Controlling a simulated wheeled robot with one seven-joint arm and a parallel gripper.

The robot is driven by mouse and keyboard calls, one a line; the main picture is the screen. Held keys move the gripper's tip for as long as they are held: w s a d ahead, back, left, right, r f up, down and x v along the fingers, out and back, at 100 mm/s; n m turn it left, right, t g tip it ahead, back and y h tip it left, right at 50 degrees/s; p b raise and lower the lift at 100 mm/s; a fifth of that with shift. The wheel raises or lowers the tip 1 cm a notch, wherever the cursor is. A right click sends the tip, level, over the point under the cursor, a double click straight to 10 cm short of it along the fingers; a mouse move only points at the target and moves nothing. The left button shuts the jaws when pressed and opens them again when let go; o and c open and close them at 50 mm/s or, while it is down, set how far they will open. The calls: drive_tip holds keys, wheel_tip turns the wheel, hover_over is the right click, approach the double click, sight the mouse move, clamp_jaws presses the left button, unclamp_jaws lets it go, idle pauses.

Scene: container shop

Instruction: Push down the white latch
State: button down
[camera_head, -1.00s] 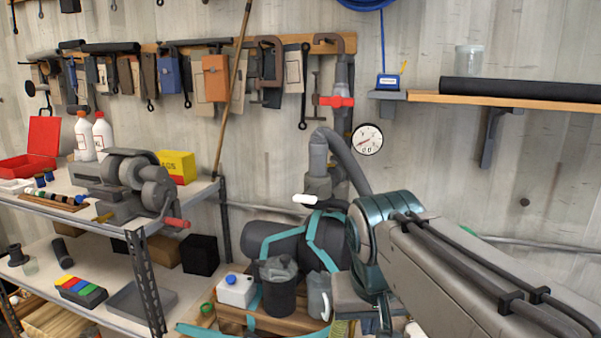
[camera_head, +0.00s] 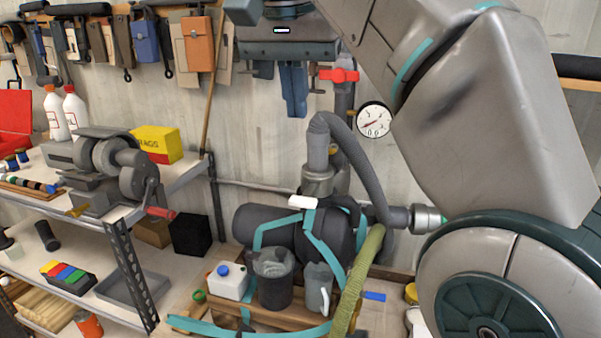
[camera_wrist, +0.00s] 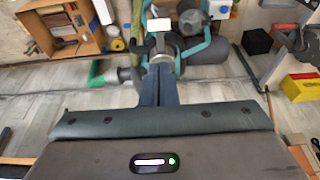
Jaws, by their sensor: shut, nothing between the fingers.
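The white latch (camera_head: 302,202) is a small white lever at the base of the grey pipe fitting (camera_head: 318,170), over a dark cylinder tank (camera_head: 290,232) with teal straps. It also shows at the top of the wrist view (camera_wrist: 159,24), beyond the fingertips. My gripper (camera_head: 295,112) points downward above the latch in the head view, its blue fingers shut together and empty. In the wrist view my gripper (camera_wrist: 160,70) lies nearly in line with the latch, with a gap between them in the picture. I cannot tell the exact distance.
A red valve handle (camera_head: 338,75) and a round gauge (camera_head: 374,120) are right of the fingers. A grey hose (camera_head: 362,160) curves beside the fitting. A black pitcher (camera_head: 274,280) and a white jug (camera_head: 228,282) stand in front.

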drive_tip(key=shift+s, duration=0.1)
drive_tip(key=b, duration=0.3)
hover_over(303, 199)
drive_tip(key=f, duration=1.1)
drive_tip(key=shift+s+a+f, duration=0.15)
drive_tip(key=shift+s+f, duration=0.25)
drive_tip(key=shift+f, duration=0.85)
drive_tip(key=shift+f, duration=0.1)
